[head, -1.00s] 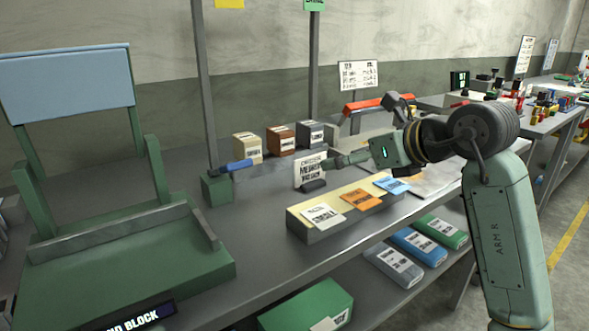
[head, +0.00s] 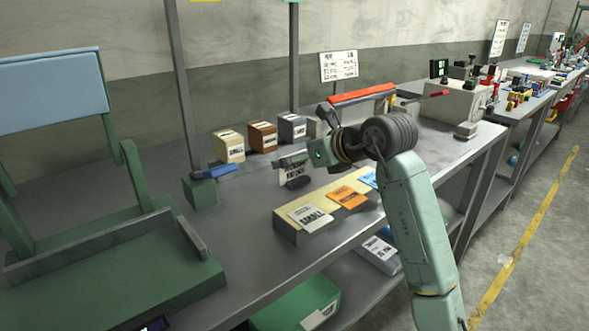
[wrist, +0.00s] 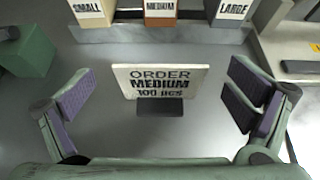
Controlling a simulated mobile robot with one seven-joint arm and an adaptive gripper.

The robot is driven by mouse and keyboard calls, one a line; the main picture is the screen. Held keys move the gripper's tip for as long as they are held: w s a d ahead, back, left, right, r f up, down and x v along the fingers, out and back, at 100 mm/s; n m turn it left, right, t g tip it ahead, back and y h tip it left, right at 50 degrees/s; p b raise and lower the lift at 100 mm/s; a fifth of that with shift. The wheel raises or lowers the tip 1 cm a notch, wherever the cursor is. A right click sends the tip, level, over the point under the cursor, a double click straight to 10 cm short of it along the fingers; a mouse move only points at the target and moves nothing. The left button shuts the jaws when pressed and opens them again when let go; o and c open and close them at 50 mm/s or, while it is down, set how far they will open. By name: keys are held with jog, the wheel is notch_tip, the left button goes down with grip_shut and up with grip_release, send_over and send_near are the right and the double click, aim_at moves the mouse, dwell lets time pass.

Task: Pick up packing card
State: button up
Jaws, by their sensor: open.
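A white order card (wrist: 160,82) reading "ORDER MEDIUM 100 PCS" stands upright on a dark foot (wrist: 158,107) in the wrist view. My gripper (wrist: 163,92) is open, with one finger on each side of the card and gaps between. In the head view my gripper (head: 290,160) partly covers the order card (head: 292,174). A white card marked small (head: 311,217), an orange card (head: 347,197) and a blue card (head: 368,180) lie on a pale-topped block (head: 287,227), in front of my gripper. My arm partly hides the blue one.
Small (head: 229,147), medium (head: 263,138) and large (head: 292,128) boxes stand behind the order card. A green block with a blue lever (head: 200,191) is at the left. A green fixture (head: 110,280) fills the left bench. A shelf below holds a green bin (head: 300,305).

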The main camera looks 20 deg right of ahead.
jog(key=shift+w+a+f, duration=0.1)
jog(key=shift+w+f, duration=0.15)
jog(key=shift+w, duration=0.1)
jog(key=c, duration=1.1)
